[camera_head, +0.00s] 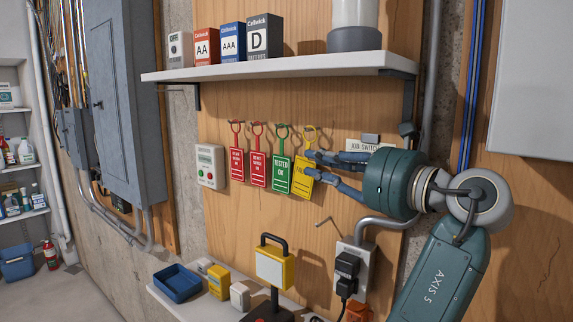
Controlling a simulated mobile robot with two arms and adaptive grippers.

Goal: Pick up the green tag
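The green tag (280,175) hangs by its loop from a hook on the wooden panel, third from the left in a row of tags. A yellow tag (301,180) hangs just right of it, slightly tilted.
Two red tags (258,169) hang left of the green one. A shelf (270,68) with battery boxes juts out above. Below, a lower shelf (190,309) holds a blue bin (177,284) and a yellow lamp (274,268). An outlet with plugs (349,270) is below the gripper.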

